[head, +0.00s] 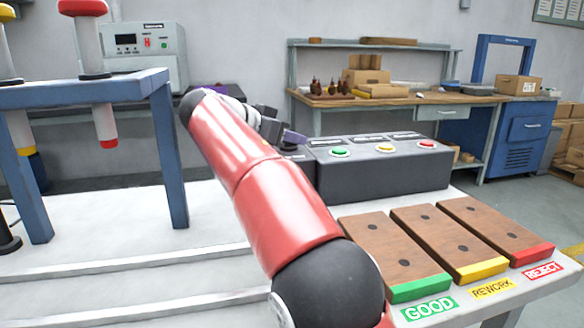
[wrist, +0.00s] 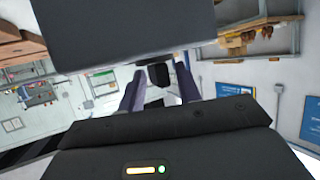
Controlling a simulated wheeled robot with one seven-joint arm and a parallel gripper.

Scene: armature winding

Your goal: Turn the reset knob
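The dark grey control box (head: 385,172) stands on the white table, with a green button (head: 339,153), a yellow button (head: 385,148) and a red button (head: 426,144) on top. My gripper (head: 293,138) is at the box's left end, partly hidden by my red arm. In the wrist view my gripper (wrist: 160,80) has its two dark purple fingers apart, with a dark grey face, likely the box, close above. A small black part shows between or behind the fingers; I cannot tell if it is the reset knob or whether they touch it. No reset knob is clearly identifiable in the head view.
Wooden blocks with green, yellow and red ends (head: 480,235) lie front right, by GOOD, REWORK and REJECT labels. A workbench (head: 385,100) stands behind. The table's front left is mostly clear, apart from two rails.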

